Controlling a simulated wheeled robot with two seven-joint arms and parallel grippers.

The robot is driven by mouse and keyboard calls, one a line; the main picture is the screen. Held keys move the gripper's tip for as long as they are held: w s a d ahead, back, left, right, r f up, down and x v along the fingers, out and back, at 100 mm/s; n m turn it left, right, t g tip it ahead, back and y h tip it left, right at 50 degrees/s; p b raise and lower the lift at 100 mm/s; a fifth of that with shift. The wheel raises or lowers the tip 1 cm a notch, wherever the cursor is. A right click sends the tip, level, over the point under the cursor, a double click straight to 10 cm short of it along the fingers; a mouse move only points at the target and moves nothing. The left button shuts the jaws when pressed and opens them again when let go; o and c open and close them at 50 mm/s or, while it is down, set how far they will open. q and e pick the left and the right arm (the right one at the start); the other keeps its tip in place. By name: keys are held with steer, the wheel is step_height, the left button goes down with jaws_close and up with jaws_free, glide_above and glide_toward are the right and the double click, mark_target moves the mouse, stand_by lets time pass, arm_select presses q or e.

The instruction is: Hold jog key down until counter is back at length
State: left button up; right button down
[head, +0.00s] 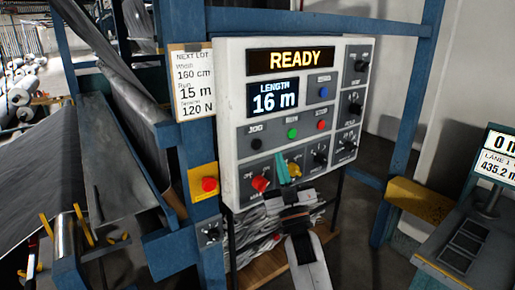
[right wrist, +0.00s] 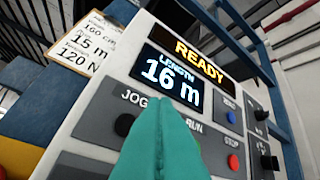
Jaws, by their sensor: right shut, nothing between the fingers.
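The white control panel (head: 228,100) has a READY display (head: 297,60) and a length counter (head: 273,99) reading 16 m; the counter also shows in the right wrist view (right wrist: 172,75). The black jog key (head: 256,144) is under the JOG label, and in the right wrist view (right wrist: 124,124) it is left of my fingertips. My right gripper (head: 282,168) is shut and empty in front of the panel's lower part. Its teal fingers also show in the right wrist view (right wrist: 157,105), hiding part of the key row. I cannot tell their distance from the panel. My left gripper is not in view.
A paper card (head: 193,85) left of the panel shows 160 cm, 15 m and 120 N. Green (head: 292,133), red (head: 321,125) and blue (head: 323,92) buttons and several knobs share the panel. A red button on a yellow box (head: 209,184) is at lower left.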

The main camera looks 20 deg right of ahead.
mark_target(258, 140)
steer(key=shift+w+a+b, duration=0.35)
steer(key=shift+w+b, duration=0.1)
steer(key=shift+w, duration=0.5)
steer(key=shift+w+a+b, duration=0.35)
steer(key=shift+w+b, duration=0.15)
steer(key=shift+w, duration=0.45)
steer(key=shift+w+a+b, duration=0.35)
steer(key=shift+w+b, duration=0.1)
steer(key=shift+w, duration=0.5)
steer(key=shift+w, duration=0.1)
steer(key=shift+w+a+b, duration=0.15)
steer(key=shift+w+b, duration=0.15)
steer(key=shift+w+a+b, duration=0.1)
steer(key=shift+w+b, duration=0.2)
steer(key=shift+w, duration=0.05)
stand_by(0.4)
steer(key=shift+s, duration=0.1)
stand_by(2.7)
steer(key=shift+s+d+p, duration=0.25)
steer(key=shift+s+p, duration=0.2)
steer(key=shift+s, duration=0.25)
